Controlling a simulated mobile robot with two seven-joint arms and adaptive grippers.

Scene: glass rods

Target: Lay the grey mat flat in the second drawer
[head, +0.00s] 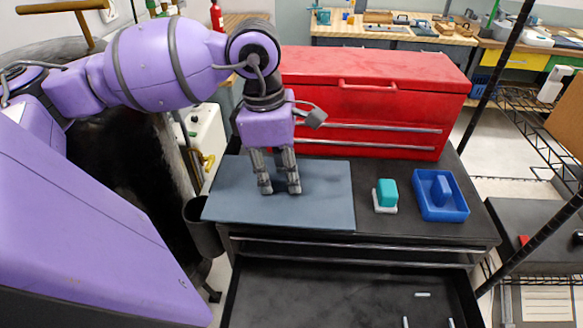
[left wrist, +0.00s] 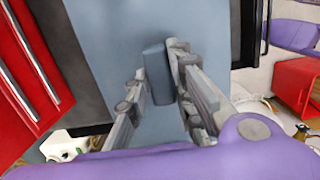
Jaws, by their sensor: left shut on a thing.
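The grey mat (head: 325,200) is a flat blue-grey sheet at the left of the black cart's top, level, its front edge at the cart's front edge. Whether it touches the top I cannot tell. My left gripper (head: 280,190) points down over its middle. In the left wrist view, the gripper (left wrist: 158,68) is shut on a raised blue-grey block that stands up from the mat (left wrist: 105,50). An open black drawer (head: 330,295) juts out below the cart top, lower front edge out of view. My right gripper is not in view.
A red toolbox (head: 370,100) stands behind the mat. A teal block on a white base (head: 386,195) and a blue tray (head: 441,212) sit to its right. Small white pieces (head: 422,294) lie in the drawer's right part; its left part looks bare. A dark post (head: 490,90) stands right.

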